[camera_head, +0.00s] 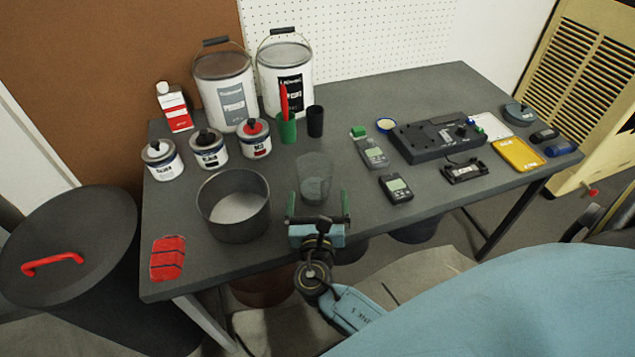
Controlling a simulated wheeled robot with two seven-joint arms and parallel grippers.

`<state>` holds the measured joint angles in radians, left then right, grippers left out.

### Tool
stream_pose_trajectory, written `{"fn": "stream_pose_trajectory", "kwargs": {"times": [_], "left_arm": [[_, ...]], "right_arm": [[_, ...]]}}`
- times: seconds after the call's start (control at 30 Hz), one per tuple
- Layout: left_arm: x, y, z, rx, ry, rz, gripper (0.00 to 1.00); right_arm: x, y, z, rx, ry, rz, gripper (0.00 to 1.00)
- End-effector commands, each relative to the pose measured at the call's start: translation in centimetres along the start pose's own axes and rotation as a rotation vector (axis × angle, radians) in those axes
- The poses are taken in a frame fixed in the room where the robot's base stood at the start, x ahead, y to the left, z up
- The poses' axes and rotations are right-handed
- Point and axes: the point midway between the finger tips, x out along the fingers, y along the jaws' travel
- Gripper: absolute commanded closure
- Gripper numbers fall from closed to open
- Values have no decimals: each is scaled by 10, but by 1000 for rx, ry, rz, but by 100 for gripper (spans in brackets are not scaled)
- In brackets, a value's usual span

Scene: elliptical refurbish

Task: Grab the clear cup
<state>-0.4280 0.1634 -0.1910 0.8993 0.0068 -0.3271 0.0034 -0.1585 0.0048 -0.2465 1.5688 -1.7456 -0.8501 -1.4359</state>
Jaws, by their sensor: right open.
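The clear cup (315,172) stands upright on the grey table (420,88), near the middle of its left half. It is see-through and faint against the table top. My right gripper (318,205) comes in from the front edge of the table. Its two green-edged fingers are spread apart and point toward the cup, one to each side of its near part. I cannot tell whether either finger touches the cup. My left gripper is out of the picture.
A grey pot (234,222) stands close on the cup's left. A green cup (287,129) with red contents and a black cup (315,121) stand behind it. A meter (372,153) and a smaller black device (396,188) lie to the right. A red object (168,258) lies front left.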

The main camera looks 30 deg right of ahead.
Motion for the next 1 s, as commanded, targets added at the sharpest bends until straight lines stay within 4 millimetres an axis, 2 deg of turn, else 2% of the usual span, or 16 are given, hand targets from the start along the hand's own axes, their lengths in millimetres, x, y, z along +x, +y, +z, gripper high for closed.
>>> {"fn": "stream_pose_trajectory", "kwargs": {"times": [0.03, 0.17, 0.37, 0.43, 0.5, 0.8, 1.0], "left_arm": [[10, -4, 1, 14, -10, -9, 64], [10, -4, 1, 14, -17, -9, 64], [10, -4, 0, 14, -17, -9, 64], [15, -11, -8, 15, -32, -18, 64], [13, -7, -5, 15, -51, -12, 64], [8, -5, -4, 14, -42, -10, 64], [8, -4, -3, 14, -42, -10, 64]], "right_arm": [[5, 1, -7, 1, -1, 1, 3], [12, 1, -7, 0, 0, 1, 3], [41, 1, -3, 2, -2, -1, 3], [50, 1, -4, 1, -1, 1, 3], [57, 1, -4, 1, 0, 0, 3], [62, 1, -4, 0, 1, 1, 3], [61, 1, -3, 1, 1, 1, 29]]}}
